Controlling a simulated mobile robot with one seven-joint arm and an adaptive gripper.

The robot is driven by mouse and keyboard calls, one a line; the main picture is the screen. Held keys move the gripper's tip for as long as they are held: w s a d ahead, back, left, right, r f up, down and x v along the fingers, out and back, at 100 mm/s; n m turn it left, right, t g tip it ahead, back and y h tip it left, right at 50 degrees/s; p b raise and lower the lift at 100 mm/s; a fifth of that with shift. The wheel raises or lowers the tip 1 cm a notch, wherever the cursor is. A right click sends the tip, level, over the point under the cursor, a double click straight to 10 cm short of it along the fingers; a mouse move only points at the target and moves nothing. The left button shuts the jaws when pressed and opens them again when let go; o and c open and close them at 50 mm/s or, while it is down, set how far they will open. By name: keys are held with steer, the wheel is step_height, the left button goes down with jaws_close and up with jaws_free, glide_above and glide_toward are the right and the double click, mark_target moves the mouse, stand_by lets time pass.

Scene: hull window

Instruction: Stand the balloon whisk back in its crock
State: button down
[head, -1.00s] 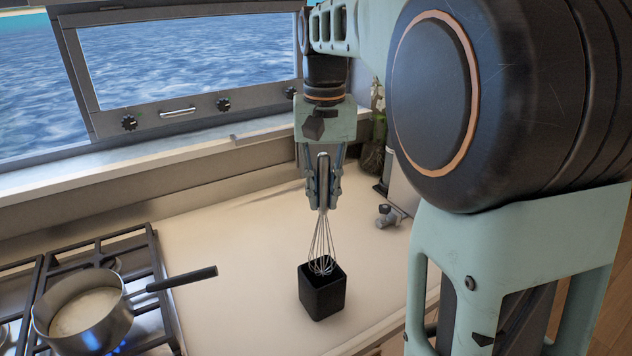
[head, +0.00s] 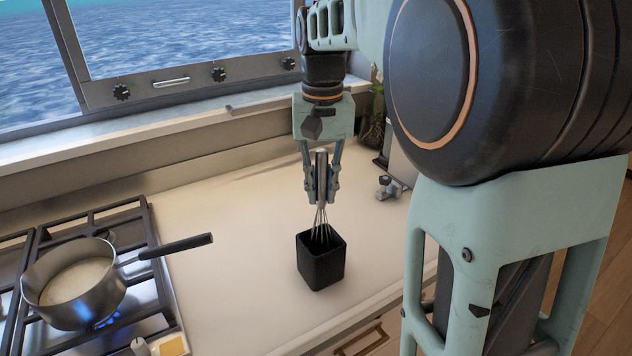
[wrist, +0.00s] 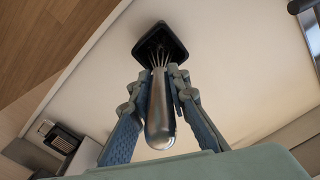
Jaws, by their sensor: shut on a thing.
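The balloon whisk (head: 320,217) is upright, with its wire loops partly inside the square black crock (head: 321,265). Only the upper wires show above the crock's rim; the lower loops are hidden in it. My gripper (head: 321,195) is shut on the whisk's metal handle, just above the crock. In the wrist view the handle (wrist: 160,112) lies between my two fingers and the wires run into the opening of the crock (wrist: 160,42). Whether the whisk touches the crock's bottom is hidden.
A saucepan (head: 78,290) stands on a lit gas burner at the left, its dark handle (head: 176,246) pointing toward the crock. A small metal fitting (head: 388,187) is at the right. The pale counter (head: 225,240) around the crock is clear. A window ledge runs behind.

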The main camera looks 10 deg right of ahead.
mark_target(322, 151)
steer(key=shift+f+b, duration=0.8)
steer(key=shift+f, duration=0.4)
steer(key=c, duration=1.8)
jaws_free()
steer(key=shift+o, duration=0.2)
steer(key=shift+r+p, duration=3.65)
steer(key=shift+r, duration=0.4)
